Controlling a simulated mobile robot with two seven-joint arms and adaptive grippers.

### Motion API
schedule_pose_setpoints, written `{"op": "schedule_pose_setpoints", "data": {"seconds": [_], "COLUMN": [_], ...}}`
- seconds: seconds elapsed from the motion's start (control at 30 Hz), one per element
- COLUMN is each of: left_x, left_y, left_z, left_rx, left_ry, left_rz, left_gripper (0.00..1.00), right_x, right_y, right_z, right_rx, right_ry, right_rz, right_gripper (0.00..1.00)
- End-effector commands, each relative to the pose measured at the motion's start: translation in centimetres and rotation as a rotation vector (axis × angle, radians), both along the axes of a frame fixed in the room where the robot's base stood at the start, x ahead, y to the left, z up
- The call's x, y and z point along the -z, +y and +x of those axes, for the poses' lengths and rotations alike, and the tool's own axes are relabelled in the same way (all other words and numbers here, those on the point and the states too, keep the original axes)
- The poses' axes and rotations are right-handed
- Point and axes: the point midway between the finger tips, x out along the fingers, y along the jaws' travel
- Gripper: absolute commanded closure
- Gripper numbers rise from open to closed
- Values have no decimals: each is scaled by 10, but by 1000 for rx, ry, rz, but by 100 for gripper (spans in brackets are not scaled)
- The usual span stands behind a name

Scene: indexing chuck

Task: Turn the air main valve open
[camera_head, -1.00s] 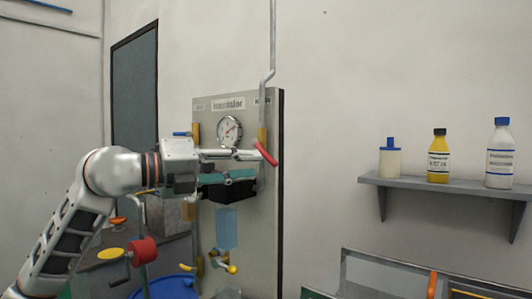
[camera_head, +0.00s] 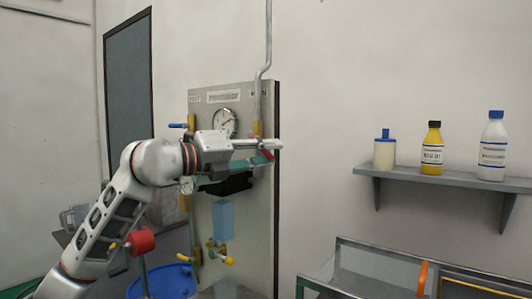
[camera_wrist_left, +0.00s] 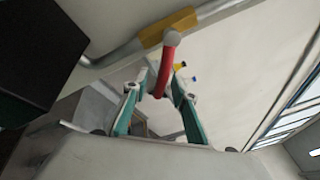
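The air main valve has a brass body (camera_head: 257,128) on the grey pipe at the panel's upper right. The body also shows in the left wrist view (camera_wrist_left: 168,27). Its red lever (camera_wrist_left: 166,65) runs from the body down between my left gripper's teal-padded fingers. In the head view the lever is mostly hidden behind the fingers. My left gripper (camera_head: 270,150) is at the lever, and in the left wrist view (camera_wrist_left: 158,82) its fingers stand on either side of it with a gap still visible. Firm contact cannot be made out. My right gripper is not in view.
The panel (camera_head: 262,215) carries a round gauge (camera_head: 225,122), a black block and a lower yellow-handled valve (camera_head: 226,259). A red knob (camera_head: 140,241) and a blue drum (camera_head: 165,281) are lower left. A shelf (camera_head: 440,178) with bottles is at right.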

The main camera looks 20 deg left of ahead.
Motion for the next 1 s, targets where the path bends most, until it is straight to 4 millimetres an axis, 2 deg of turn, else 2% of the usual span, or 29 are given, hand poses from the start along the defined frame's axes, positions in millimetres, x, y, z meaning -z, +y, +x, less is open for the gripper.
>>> {"op": "schedule_pose_setpoints", "data": {"seconds": [0.07,0.17,0.2,0.67,1.0], "left_x": [0,0,0,2,12], "left_y": [0,0,0,4,15], "left_z": [0,0,0,1,4], "left_rx": [0,0,0,-2,-2], "left_ry": [0,0,0,-22,-108], "left_rz": [0,0,0,61,301], "left_gripper": [73,99,100,100,100], "right_x": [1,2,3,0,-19], "right_y": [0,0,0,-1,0], "right_z": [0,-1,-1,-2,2], "right_rx": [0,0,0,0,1], "right_ry": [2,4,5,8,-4], "right_rz": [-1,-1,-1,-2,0], "right_gripper": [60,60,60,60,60]}}
